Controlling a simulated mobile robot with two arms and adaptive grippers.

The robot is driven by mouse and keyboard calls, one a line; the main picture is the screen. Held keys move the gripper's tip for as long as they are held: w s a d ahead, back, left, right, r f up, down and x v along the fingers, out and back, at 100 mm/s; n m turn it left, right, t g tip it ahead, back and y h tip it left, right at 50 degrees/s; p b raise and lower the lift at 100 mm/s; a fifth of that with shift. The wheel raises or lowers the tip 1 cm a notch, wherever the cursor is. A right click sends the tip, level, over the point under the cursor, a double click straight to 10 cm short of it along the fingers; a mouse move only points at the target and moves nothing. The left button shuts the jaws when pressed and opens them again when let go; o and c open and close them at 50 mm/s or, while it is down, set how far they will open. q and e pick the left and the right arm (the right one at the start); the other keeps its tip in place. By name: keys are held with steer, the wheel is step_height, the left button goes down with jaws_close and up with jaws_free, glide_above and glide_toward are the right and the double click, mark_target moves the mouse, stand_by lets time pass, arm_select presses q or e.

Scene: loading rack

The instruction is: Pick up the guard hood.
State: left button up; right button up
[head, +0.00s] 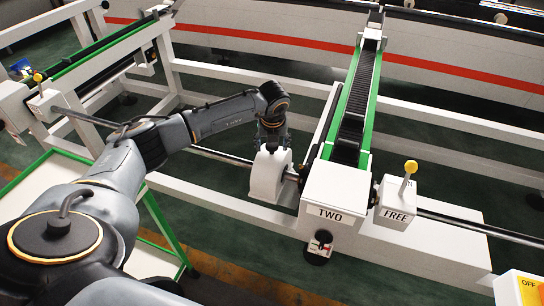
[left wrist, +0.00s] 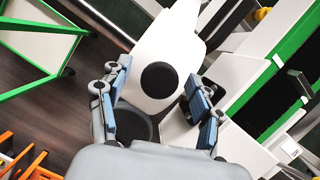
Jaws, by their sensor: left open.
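The guard hood (head: 267,178) is a white, round-topped cover on the dark shaft, left of the box marked TWO, in the head view. In the left wrist view its white body (left wrist: 168,42) lies below the gripper, with a round black knob (left wrist: 159,80) between the fingers. My left gripper (head: 272,142) is directly above the hood, pointing down. In the left wrist view its blue-padded fingers (left wrist: 159,88) are open, one on either side of the knob. The head view hides the knob behind the gripper. My right gripper is not in view.
The box marked TWO (head: 335,198) and a green-edged conveyor (head: 357,110) stand close to the right of the hood. A FREE box (head: 397,205) with a yellow-knobbed lever (head: 410,168) is farther right. A green-framed white table (head: 60,180) is at left.

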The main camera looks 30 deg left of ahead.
arm_select(q)
steer(key=shift+f, duration=0.4)
jaws_close()
steer(key=shift+r, duration=0.1)
